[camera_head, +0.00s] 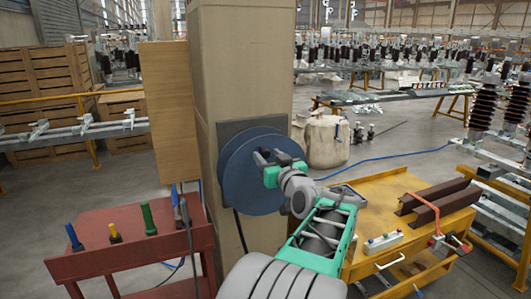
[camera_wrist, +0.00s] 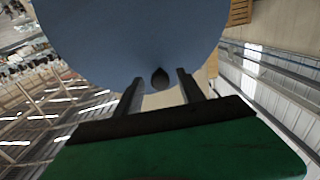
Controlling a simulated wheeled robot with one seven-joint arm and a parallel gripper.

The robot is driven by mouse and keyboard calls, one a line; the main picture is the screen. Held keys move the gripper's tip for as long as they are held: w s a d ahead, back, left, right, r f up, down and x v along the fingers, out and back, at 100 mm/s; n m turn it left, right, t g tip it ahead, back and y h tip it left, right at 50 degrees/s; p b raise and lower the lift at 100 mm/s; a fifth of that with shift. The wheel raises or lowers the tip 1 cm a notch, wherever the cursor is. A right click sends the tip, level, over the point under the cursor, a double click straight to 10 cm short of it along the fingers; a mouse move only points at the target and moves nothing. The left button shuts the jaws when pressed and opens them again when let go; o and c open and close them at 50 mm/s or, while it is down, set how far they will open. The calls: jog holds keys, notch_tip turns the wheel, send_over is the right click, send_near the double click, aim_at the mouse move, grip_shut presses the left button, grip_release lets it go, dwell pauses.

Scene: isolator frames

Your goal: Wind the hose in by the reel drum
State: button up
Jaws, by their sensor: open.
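The reel drum (camera_head: 238,183) is a blue disc on a dark square plate (camera_head: 226,131) fixed to a tan pillar. In the wrist view the drum's blue face (camera_wrist: 130,35) fills the upper middle. A small dark knob (camera_wrist: 160,78) shows at its lower edge, between my two fingers. My gripper (camera_head: 266,157) is open in front of the drum's upper right part, one finger on each side of the knob, with gaps visible. A dark hose (camera_head: 241,231) hangs below the drum. A blue hose (camera_head: 390,157) lies on the floor to the right; its link to the drum is hidden.
A red cart (camera_head: 120,255) with upright coloured-handled tools stands at the left. A yellow cart (camera_head: 385,195) with brown beams stands close at the right of my arm. A wooden panel (camera_head: 167,110) is beside the pillar, and a beige sack (camera_head: 327,140) stands behind.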

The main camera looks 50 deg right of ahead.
jog(key=shift+x, duration=1.1)
grip_shut()
dwell(0.6)
